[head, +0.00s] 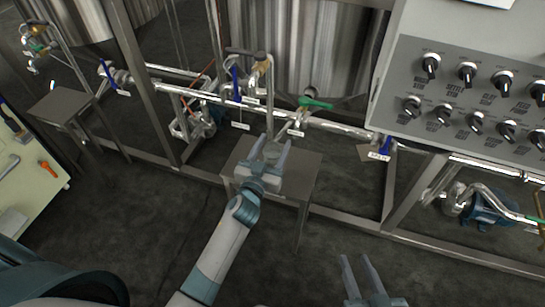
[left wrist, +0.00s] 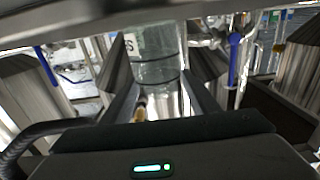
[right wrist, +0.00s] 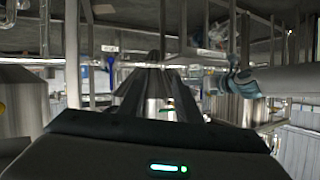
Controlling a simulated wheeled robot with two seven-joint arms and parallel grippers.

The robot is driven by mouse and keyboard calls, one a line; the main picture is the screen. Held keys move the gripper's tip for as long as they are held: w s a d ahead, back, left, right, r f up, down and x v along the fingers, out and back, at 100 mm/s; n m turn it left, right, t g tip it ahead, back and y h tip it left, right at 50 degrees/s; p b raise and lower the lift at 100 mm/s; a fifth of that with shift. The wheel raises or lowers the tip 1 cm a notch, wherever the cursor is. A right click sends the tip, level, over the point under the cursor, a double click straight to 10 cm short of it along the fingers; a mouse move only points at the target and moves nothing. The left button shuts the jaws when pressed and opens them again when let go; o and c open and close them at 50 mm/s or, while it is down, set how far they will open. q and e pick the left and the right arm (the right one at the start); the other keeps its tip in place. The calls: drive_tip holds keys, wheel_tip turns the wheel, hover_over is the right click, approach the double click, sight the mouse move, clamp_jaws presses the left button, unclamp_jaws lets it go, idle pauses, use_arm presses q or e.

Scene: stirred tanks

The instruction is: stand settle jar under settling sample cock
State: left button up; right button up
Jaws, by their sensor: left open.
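The settle jar (head: 271,151) is a clear glass jar standing on a small grey metal stand (head: 306,172). It lies between the fingers of my left gripper (head: 264,160), which is open around it. In the left wrist view the jar (left wrist: 155,52) shows between the two fingers, with a white label partly in view. A thin vertical pipe (head: 269,105) comes down from a brass-coloured cock (head: 262,66) to just above the jar. Whether its end is exactly over the jar's mouth I cannot tell. My right gripper (head: 362,278) is empty, its fingers apart, over the floor.
A tagged pipe with blue-handled valves (head: 236,84) and a green-handled valve (head: 315,103) runs behind the stand. A control panel with knobs (head: 470,95) is at right. Another stand (head: 58,104) is at left. The front floor is clear.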

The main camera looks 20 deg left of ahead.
use_arm(q)
drive_tip(key=shift+w, duration=1.6)
use_arm(e)
drive_tip(key=shift+w+a+r+t, duration=0.2)
drive_tip(key=shift+a+r+t, duration=0.15)
drive_tip(key=shift+r+t, duration=0.25)
drive_tip(key=shift+d, duration=0.1)
use_arm(q)
drive_tip(key=c, duration=1.3)
drive_tip(key=shift+r, duration=0.15)
